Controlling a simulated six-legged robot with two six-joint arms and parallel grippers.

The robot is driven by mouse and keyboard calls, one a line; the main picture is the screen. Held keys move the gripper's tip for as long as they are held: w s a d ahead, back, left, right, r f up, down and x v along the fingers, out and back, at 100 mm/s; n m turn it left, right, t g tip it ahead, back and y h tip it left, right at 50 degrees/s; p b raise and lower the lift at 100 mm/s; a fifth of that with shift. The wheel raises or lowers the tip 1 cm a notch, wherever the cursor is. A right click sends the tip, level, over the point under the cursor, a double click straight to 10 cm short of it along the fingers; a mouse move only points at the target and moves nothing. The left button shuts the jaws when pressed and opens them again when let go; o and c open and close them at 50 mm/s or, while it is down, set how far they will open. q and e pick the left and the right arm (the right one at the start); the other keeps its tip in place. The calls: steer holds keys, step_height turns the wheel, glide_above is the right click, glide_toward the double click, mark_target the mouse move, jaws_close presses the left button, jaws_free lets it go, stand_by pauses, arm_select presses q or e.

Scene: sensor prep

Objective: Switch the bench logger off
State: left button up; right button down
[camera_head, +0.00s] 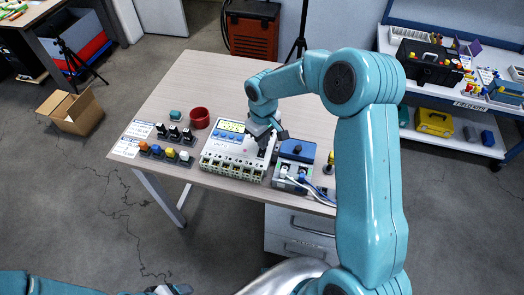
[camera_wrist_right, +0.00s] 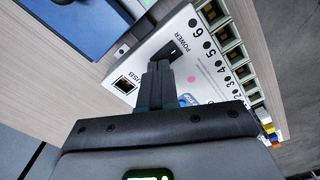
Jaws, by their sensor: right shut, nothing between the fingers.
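The bench logger (camera_head: 225,152) is a white box with a yellowish display and a row of ports along its front, lying on the table. In the right wrist view its white panel (camera_wrist_right: 208,84) shows a USB port, numbered sockets and a black rocker switch (camera_wrist_right: 167,51) beside the word POWER. My right gripper (camera_head: 266,134) is over the logger's right part. In the wrist view its closed fingers (camera_wrist_right: 158,72) point at the switch, very close to it; contact cannot be told. Its jaws are empty. My left gripper (camera_head: 170,290) is only partly visible at the bottom edge.
A blue-topped device (camera_head: 296,151) with cables stands just right of the logger. The table's (camera_head: 190,75) back left is clear. My right arm hides the table's right side.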

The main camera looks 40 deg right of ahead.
steer(key=shift+f+b, duration=0.7)
steer(key=shift+f, duration=0.2)
steer(key=shift+r, duration=0.15)
steer(key=shift+w+r+p, duration=0.1)
steer(key=shift+r+p, duration=0.4)
steer(key=shift+p, duration=0.05)
step_height(320, 180, up, 2)
steer(key=shift+r+p, duration=0.25)
steer(key=shift+p, duration=0.45)
step_height(320, 180, up, 2)
steer(key=shift+r+p, duration=0.1)
steer(key=shift+p, duration=0.6)
steer(key=shift+r+p, duration=0.35)
steer(key=shift+r, duration=0.25)
steer(key=shift+f, duration=0.1)
steer(key=shift+s, duration=0.2)
